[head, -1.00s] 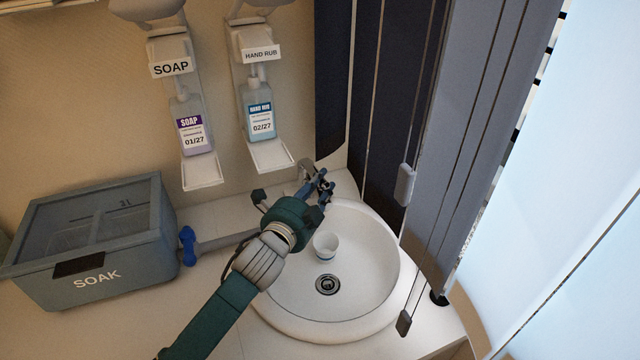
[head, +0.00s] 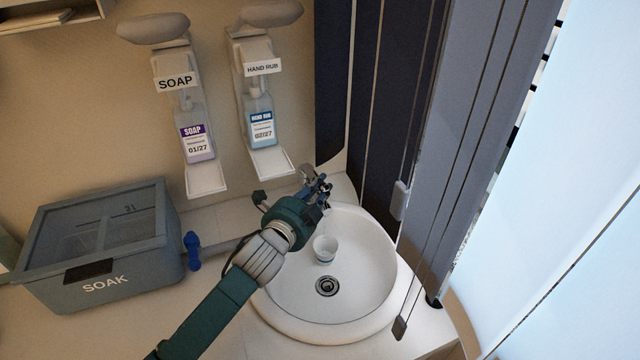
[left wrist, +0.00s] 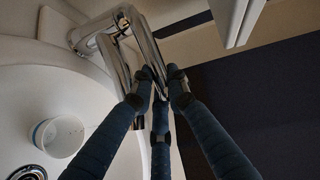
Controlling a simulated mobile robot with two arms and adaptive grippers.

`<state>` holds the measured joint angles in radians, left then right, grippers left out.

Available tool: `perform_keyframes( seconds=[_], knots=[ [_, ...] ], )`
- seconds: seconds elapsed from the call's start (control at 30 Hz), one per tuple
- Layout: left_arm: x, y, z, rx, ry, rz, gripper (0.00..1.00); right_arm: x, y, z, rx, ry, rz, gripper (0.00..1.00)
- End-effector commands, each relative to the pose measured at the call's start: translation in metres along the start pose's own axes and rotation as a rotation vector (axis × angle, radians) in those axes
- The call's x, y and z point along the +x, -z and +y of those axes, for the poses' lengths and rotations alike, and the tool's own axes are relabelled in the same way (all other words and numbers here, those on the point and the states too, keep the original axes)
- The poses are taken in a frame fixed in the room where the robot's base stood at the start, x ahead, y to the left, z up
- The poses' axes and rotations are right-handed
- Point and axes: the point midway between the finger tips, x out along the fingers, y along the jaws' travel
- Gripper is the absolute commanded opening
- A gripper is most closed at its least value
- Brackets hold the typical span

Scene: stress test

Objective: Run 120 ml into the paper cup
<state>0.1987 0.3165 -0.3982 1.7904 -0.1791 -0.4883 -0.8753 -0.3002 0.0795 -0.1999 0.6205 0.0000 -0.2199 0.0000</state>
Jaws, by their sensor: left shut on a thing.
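The white paper cup (head: 325,249) with a blue band stands in the round white basin (head: 375,285), just behind the drain. It also shows at the left in the left wrist view (left wrist: 58,138). My left gripper (head: 322,188) is at the chrome tap (head: 307,171) behind the basin. In the left wrist view its blue fingers (left wrist: 160,84) are shut on the tap's chrome lever (left wrist: 150,58). A faint thin streak, seemingly water, shows between the tap and the cup. The water level in the cup is too small to read. My right gripper is not in view.
A grey lidded SOAK box (head: 100,270) stands at the left, with a blue object (head: 192,250) beside it. SOAP (head: 195,135) and HAND RUB (head: 261,125) dispensers hang on the wall. Dark and grey hanging panels (head: 455,130) with cords are close to the basin's right side.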

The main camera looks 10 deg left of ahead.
Motion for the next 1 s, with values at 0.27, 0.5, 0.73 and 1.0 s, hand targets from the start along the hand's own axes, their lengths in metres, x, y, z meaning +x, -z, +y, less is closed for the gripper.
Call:
perform_keyframes(
  seconds=[0.27, 0.5, 0.73, 1.0],
  knots=[
    [0.000, 0.000, 0.001, 0.001, 0.000, -0.001, 0.23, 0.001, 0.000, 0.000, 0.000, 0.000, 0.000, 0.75],
    [-0.004, -0.001, 0.001, 0.001, 0.000, -0.001, 0.23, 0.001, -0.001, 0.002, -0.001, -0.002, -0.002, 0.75],
    [-0.041, -0.001, 0.002, 0.002, -0.001, 0.000, 0.23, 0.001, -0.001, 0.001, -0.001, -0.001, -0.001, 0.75],
    [-0.096, -0.001, 0.002, 0.001, -0.001, -0.001, 0.23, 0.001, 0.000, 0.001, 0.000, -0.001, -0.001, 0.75]
  ],
)
